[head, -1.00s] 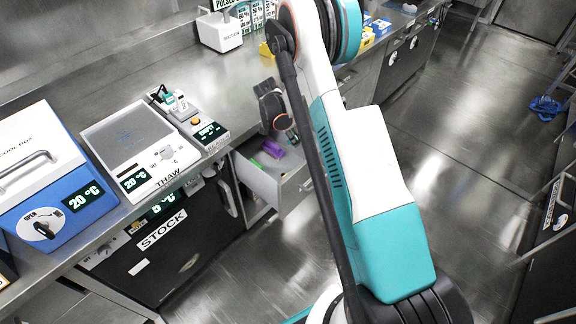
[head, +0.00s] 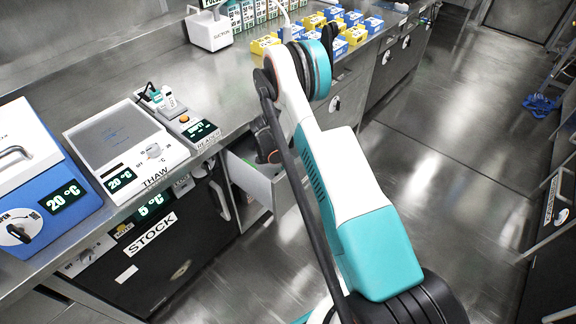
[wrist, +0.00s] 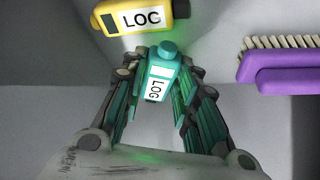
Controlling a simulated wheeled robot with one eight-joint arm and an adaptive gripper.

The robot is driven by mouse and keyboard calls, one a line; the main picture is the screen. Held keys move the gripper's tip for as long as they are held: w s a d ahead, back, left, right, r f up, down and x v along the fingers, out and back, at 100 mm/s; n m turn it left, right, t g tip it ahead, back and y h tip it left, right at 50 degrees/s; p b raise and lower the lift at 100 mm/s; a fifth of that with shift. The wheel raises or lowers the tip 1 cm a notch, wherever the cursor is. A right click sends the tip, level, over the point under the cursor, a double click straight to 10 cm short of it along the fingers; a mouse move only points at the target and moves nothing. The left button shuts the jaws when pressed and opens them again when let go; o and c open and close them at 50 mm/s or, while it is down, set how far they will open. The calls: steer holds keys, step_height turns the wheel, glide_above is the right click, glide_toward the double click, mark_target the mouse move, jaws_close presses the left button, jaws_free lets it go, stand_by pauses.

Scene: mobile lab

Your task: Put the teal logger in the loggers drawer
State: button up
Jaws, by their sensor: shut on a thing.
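The teal logger (wrist: 158,84), with a white LOG label and a round teal cap, is between the fingers of my gripper (wrist: 166,74) in the wrist view. My gripper is shut on it. A yellow logger (wrist: 140,18) with a LOG label lies just beyond it. In the head view my gripper (head: 268,148) reaches down into an open drawer (head: 262,186) under the counter; the arm hides much of the drawer. The pale drawer interior shows around the logger in the wrist view. I cannot tell whether the teal logger touches the drawer floor.
A purple brush (wrist: 285,68) lies at the right in the wrist view. On the counter are the THAW plate (head: 125,150), a reader (head: 190,125) with a teal and white item near it, and a blue cool box (head: 45,190). Floor right of my arm is clear.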

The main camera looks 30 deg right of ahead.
steer(key=shift+f, duration=0.3)
steer(key=shift+f, duration=0.3)
steer(key=shift+f, duration=0.1)
